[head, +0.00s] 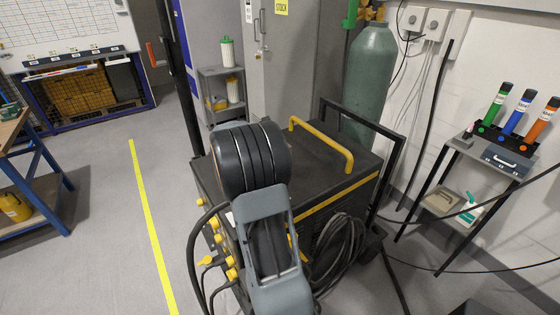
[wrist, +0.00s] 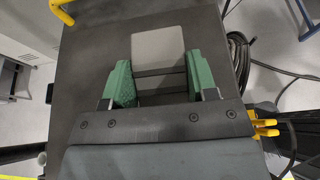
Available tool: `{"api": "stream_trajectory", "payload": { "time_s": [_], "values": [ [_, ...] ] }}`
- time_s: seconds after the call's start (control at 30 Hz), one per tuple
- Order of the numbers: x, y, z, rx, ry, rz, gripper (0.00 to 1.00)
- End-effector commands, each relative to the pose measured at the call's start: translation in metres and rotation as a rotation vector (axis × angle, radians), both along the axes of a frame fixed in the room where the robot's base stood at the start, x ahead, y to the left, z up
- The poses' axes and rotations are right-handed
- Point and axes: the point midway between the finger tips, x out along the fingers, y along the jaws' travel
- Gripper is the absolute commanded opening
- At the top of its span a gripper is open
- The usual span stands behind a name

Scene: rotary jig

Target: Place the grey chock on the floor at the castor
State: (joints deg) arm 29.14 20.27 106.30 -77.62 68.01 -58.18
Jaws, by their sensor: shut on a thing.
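My gripper (wrist: 159,80) shows in the wrist view with its two green-padded fingers closed on the grey chock (wrist: 158,48). The chock's light grey face sticks out past the fingertips, and darker bands lie between the pads. The gripper and chock are over the dark top of the welding machine (wrist: 90,60); the height above it cannot be judged. In the head view my own arm covers the front middle of the machine (head: 340,182), and the gripper and chock cannot be made out there. A castor cannot be clearly made out; the machine's lower front is mostly hidden.
A coiled cable (head: 340,250) hangs on the machine's side, and yellow connectors (head: 231,273) stick out at its front. A green gas cylinder (head: 368,80) stands behind. A small rack (head: 465,165) is at right. Open floor with a yellow line (head: 150,225) lies at left.

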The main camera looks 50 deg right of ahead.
Motion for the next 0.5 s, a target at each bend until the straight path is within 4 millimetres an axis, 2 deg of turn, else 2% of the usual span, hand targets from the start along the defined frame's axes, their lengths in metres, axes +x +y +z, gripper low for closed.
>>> {"api": "stream_trajectory", "payload": {
  "time_s": [0.03, 0.2, 0.33, 0.5],
  "values": [
    [0.002, -0.012, -0.004, 0.001, 0.003, -0.004, 0.21],
    [0.008, -0.033, -0.034, 0.0, 0.003, 0.001, 0.21],
    [0.011, -0.044, -0.048, 0.0, 0.001, 0.001, 0.21],
    [0.013, -0.05, -0.055, -0.001, -0.001, 0.003, 0.21]
  ]
}}
